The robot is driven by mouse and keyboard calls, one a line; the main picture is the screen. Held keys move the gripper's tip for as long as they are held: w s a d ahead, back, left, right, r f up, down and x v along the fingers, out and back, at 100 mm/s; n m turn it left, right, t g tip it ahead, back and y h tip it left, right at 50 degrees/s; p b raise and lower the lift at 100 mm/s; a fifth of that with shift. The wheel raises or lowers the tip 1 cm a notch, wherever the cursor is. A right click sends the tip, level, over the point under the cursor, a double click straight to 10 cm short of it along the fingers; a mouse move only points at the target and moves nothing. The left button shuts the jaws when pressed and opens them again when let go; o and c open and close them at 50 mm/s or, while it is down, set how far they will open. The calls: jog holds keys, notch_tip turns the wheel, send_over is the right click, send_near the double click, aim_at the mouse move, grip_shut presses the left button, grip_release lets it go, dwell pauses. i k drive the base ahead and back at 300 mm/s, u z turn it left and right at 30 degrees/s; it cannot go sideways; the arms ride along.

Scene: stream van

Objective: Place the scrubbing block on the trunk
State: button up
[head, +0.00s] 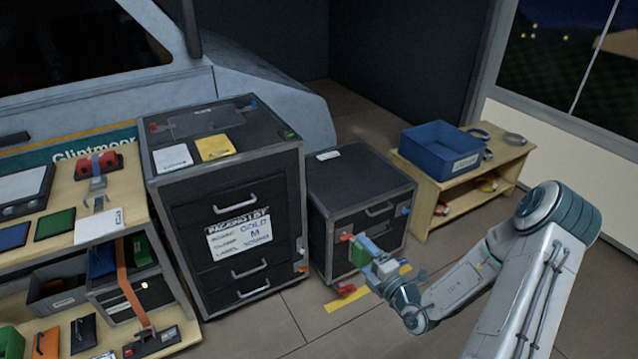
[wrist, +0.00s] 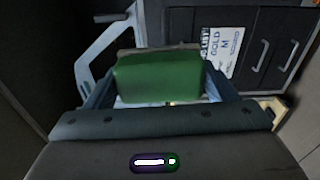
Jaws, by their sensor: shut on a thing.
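My gripper (head: 366,248) is shut on a green block, the scrubbing block (head: 359,254). In the wrist view the block (wrist: 158,77) fills the space between the two fingers (wrist: 158,85). In the head view the gripper holds it in front of the low black trunk-like case (head: 340,190), below the level of its top. That case has a small white label on its otherwise bare top. A taller black case (head: 240,170) with drawers and a packing list stands to its left. I cannot tell which case the task calls the trunk.
The tall case's top holds white and yellow cards (head: 214,147). A blue bin (head: 440,147) stands on a low wooden shelf at the right. A cluttered wooden shelf unit (head: 130,212) is at the left. A red thing (head: 346,290) lies near yellow floor tape.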

aim_at(360, 174)
jog(key=u, duration=0.35)
jog(key=k, duration=0.45)
jog(key=z, duration=0.25)
jog(key=i, duration=0.6)
jog(key=z, duration=1.25)
jog(key=i, duration=1.25)
jog(key=u, duration=0.3)
jog(key=i, duration=0.95)
jog(key=u, duration=1.3)
jog(key=i, duration=0.4)
jog(key=u, duration=0.4)
